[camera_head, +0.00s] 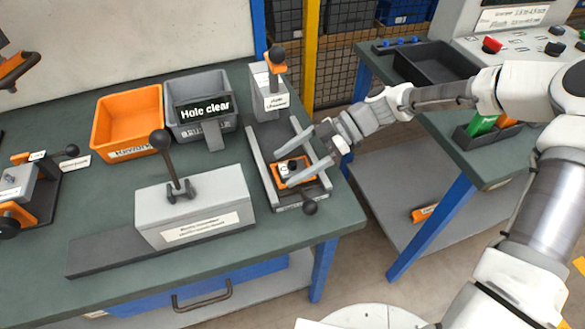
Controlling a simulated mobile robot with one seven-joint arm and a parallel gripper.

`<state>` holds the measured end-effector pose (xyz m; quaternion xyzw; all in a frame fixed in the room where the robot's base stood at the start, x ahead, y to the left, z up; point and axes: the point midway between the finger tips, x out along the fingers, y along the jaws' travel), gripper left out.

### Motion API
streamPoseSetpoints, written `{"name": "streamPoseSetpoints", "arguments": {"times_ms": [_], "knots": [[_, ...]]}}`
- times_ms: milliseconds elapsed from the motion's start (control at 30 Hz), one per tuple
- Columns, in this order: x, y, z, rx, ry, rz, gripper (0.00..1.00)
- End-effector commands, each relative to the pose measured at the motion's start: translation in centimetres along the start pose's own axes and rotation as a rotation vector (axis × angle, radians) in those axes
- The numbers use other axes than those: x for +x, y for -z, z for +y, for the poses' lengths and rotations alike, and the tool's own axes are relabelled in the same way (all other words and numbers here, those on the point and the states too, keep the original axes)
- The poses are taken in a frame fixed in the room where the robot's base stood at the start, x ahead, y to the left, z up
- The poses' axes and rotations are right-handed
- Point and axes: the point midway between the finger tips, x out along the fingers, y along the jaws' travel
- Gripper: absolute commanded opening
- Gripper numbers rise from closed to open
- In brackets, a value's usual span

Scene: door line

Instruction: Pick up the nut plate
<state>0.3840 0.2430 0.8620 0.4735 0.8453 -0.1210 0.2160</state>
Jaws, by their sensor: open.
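A small orange plate-like part (281,170) with a dark round piece and a white tag on top sits in a grey fixture (258,165) near the bench's right end. It may be the nut plate, but its tag is too small to read. My gripper (289,164) is open, reaching in from the right. Its two grey fingers lie over the fixture, one on the far side and one on the near side of the part. I cannot tell whether they touch it. The fingers cover some of the part and fixture.
An orange bin (127,118) and a grey bin (199,90) with a "Hole clear" sign (205,106) stand behind. A grey block with a black lever (195,215) stands left of the fixture. Another lever device (268,92) stands behind it. A second bench (470,150) is right.

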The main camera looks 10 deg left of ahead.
Motion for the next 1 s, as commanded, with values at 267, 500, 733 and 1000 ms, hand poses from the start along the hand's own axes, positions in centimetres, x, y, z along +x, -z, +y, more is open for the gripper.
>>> {"name": "streamPoseSetpoints", "arguments": {"times_ms": [267, 500, 733, 1000], "knots": [[-0.03, 0.0, 0.0, 0.0, 0.0, 0.0, 0.45], [-0.04, 0.01, 0.0, 0.0, 0.0, 0.0, 0.02], [-0.06, 0.08, 0.02, -0.001, 0.0, 0.001, 0.0], [-0.34, 0.56, 0.03, -0.001, 0.0, 0.001, 0.0]]}}
